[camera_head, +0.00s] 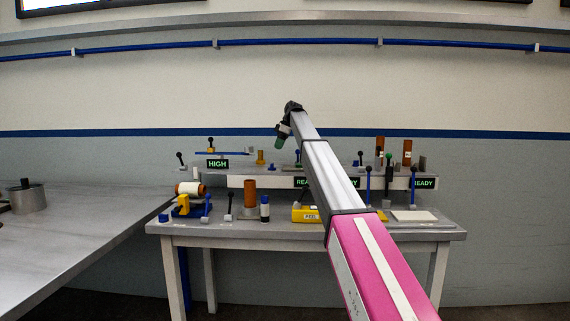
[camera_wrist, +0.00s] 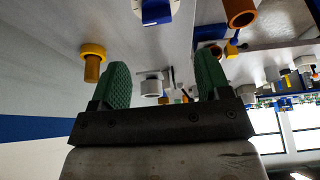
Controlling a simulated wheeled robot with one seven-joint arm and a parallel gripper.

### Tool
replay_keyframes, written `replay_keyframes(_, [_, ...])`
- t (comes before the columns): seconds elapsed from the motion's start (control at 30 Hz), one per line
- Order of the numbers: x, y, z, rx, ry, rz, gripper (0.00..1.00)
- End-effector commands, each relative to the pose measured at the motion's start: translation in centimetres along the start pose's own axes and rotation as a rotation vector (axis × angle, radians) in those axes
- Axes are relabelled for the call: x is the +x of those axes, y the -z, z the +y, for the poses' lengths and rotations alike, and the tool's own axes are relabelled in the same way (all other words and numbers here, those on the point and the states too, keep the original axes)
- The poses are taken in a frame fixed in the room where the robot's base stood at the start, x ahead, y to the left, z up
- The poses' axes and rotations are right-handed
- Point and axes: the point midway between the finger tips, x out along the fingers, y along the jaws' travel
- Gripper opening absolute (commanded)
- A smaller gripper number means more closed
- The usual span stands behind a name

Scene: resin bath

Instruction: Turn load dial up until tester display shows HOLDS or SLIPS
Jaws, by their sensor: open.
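My gripper (camera_head: 280,142) hangs above the back shelf in the head view, with its green fingers pointing down. In the wrist view my gripper (camera_wrist: 164,82) has its two fingers wide apart with nothing held between them. A pale round knob-like part (camera_wrist: 152,86) shows between the fingers, farther off; I cannot tell whether it is the load dial. Dark displays with green text sit along the shelf front: one reads HIGH (camera_head: 217,164), and one at the right reads READY (camera_head: 424,183). A partly covered display (camera_head: 302,182) begins with REA. I cannot tell which belongs to the tester.
The shelf stands on a grey table (camera_head: 240,230) crowded with levers, bottles and a yellow box (camera_head: 304,214). Brown cylinders (camera_head: 407,152) rise at the right. A yellow knob (camera_wrist: 92,52) is left of the fingers in the wrist view. Another bench (camera_head: 75,245) fills the left.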

Motion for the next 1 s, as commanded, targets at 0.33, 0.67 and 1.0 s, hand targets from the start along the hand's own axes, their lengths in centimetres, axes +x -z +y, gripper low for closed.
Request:
replay_keyframes(0.33, [1.9, 0.0, -0.1, -0.001, 0.0, 0.0, 0.7])
replay_keyframes(0.67, [7.5, 0.0, -0.1, -0.001, 0.002, 0.0, 0.7])
replay_keyframes(1.0, [10.8, 0.0, 0.0, -0.001, 0.0, 0.0, 0.7])
